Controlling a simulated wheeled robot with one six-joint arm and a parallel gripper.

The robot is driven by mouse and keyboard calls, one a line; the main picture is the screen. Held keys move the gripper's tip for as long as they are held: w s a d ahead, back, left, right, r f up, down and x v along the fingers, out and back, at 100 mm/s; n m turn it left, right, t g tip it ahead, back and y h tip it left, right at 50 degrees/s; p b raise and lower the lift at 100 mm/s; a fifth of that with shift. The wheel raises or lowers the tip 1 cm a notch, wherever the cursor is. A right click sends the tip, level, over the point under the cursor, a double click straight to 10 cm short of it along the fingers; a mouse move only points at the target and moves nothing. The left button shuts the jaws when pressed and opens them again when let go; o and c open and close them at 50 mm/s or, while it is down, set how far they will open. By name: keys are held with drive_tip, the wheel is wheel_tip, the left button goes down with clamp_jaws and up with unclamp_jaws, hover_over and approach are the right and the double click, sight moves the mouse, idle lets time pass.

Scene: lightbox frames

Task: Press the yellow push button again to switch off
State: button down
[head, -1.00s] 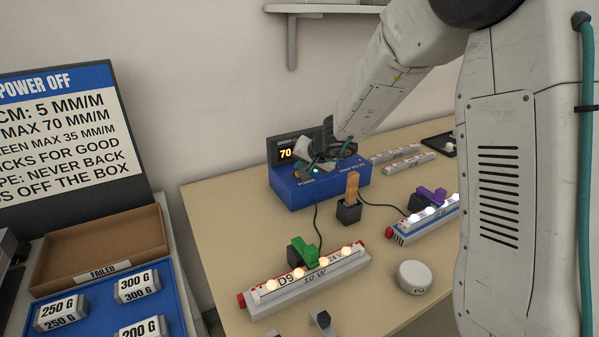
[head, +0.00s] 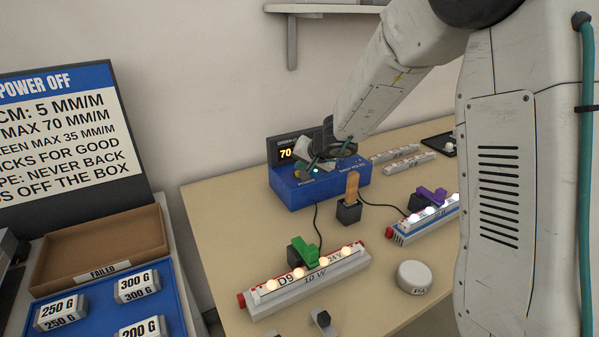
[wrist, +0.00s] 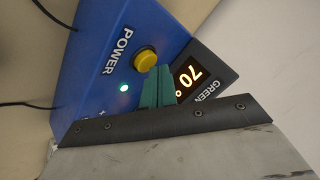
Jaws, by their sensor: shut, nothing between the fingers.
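The yellow push button (wrist: 145,61) sits on top of the blue power box (wrist: 92,40), beside the word POWER. The blue box (head: 300,194) stands at the back of the table in the head view, and the button (head: 302,174) shows small there. My gripper (wrist: 152,72) has its teal fingers shut and empty, with the tips close beside the button in the wrist view. I cannot tell whether they touch it. In the head view my gripper (head: 306,169) is over the box, partly hidden by my wrist.
A display (head: 286,153) reading 70 stands behind the box. A white round weight (head: 413,277) lies at the front.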

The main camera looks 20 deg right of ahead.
drive_tip(key=shift+f, duration=0.1)
idle(0.5)
drive_tip(key=shift+f, duration=0.35)
drive_tip(key=shift+r, duration=0.4)
idle(0.3)
drive_tip(key=shift+r, duration=3.05)
